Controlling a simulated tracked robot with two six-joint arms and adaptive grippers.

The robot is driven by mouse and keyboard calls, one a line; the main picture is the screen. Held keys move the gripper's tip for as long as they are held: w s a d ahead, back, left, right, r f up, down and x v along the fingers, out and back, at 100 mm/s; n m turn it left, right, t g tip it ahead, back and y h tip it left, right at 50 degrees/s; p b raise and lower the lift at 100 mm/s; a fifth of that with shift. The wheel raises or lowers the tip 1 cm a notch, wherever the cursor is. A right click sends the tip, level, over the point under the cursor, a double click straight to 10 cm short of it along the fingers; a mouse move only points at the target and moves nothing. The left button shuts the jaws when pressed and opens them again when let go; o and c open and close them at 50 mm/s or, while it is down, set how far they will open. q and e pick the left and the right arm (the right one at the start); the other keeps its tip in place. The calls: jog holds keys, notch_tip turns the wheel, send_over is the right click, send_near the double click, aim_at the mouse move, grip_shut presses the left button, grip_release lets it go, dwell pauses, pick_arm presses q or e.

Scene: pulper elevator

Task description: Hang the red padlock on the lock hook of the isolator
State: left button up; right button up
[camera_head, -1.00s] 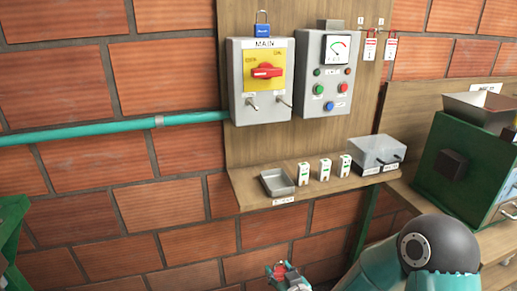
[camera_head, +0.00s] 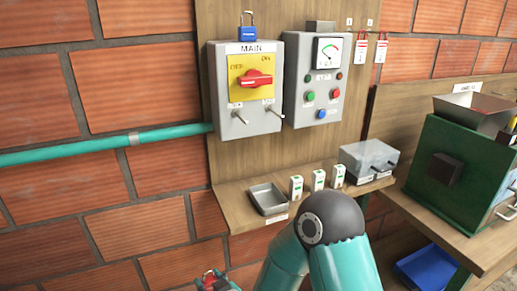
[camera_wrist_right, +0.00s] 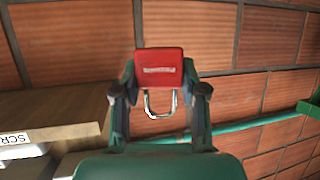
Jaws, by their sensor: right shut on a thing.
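The isolator (camera_head: 222,62) is a grey box marked MAIN on the wooden wall panel, with a red handle (camera_head: 256,79) on a yellow plate. Two small metal pegs, a left one (camera_head: 240,117) and a right one (camera_head: 269,109), stick out of its lower front; I cannot tell which is the lock hook. My right gripper (camera_head: 212,283) is at the bottom edge of the head view, well below the isolator. In the right wrist view it is shut on the red padlock (camera_wrist_right: 159,61), whose silver shackle (camera_wrist_right: 160,113) points toward the palm. My left gripper is out of view.
A blue padlock (camera_head: 248,31) is on top of the isolator. A control box (camera_head: 298,78) with buttons stands beside it. Below, a shelf (camera_head: 232,205) holds a metal tray (camera_head: 268,199), small white boxes and a clear-lidded case (camera_head: 369,160). A teal pipe (camera_head: 80,147) runs left.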

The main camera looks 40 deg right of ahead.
jog(key=shift+a, duration=0.1)
jog(key=shift+w+r, duration=0.2)
jog(key=shift+r, duration=0.15)
jog(key=w+d+r, duration=0.1)
jog(key=d+r, duration=0.2)
jog(key=r, duration=0.6)
jog(key=w+d+r+p, duration=0.1)
jog(key=d+r, duration=0.3)
jog(key=r, duration=0.5)
jog(key=w+d+r, duration=0.1)
jog(key=d+r, duration=0.3)
jog(key=r, duration=0.5)
jog(key=shift+d+r, duration=0.15)
jog(key=shift+r, duration=0.2)
jog(key=s+d+r, duration=0.1)
jog(key=r, duration=0.1)
jog(key=s+d+r, duration=0.1)
jog(key=s+r, duration=0.1)
jog(key=r, duration=0.1)
jog(key=s+d+r, duration=0.1)
jog(key=s+r, duration=0.1)
jog(key=r, duration=0.1)
jog(key=shift+s+d+r, duration=0.1)
jog(key=shift+d+r, duration=0.1)
grip_shut()
jog(key=w+d+f, duration=0.1)
jog(key=w+d, duration=0.1)
jog(key=w, duration=0.7)
jog(key=shift+d+f, duration=0.15)
jog(key=shift+f, duration=0.25)
